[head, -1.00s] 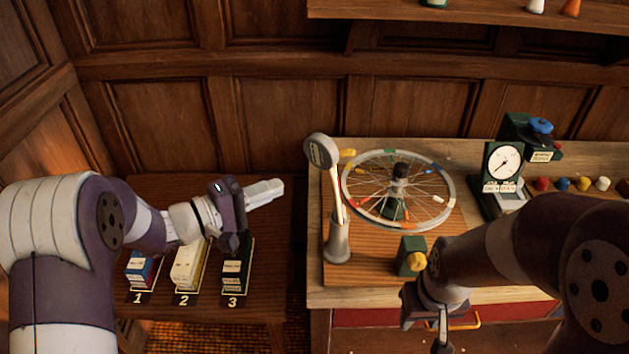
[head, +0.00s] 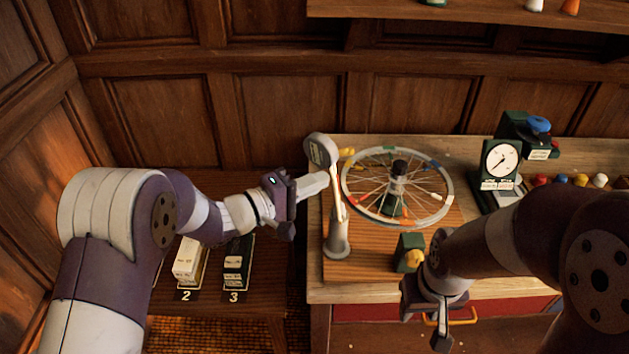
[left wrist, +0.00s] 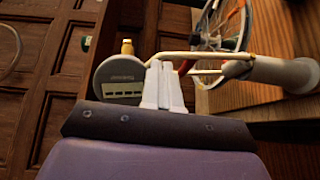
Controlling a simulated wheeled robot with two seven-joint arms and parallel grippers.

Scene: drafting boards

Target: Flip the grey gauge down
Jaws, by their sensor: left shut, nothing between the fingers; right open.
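The grey gauge (head: 320,151) has a round grey head on a pale arm that stands up from a grey post (head: 337,240), left of the spoked wheel (head: 440,212). In the left wrist view the gauge's round head (left wrist: 118,80) is just left of my fingertips, and its pale arm runs right to the post (left wrist: 290,74). My left gripper (head: 322,180) is shut and empty, its tips close beside the gauge just below the head; I cannot tell whether they touch. The fingers also show in the left wrist view (left wrist: 163,84). My right gripper (head: 441,335) is open, low at the bench front.
A dial instrument (head: 500,160) and coloured knobs (head: 561,180) are at the right. Small boxes (head: 236,262) stand on the lower left table. A shelf (head: 470,15) hangs above.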

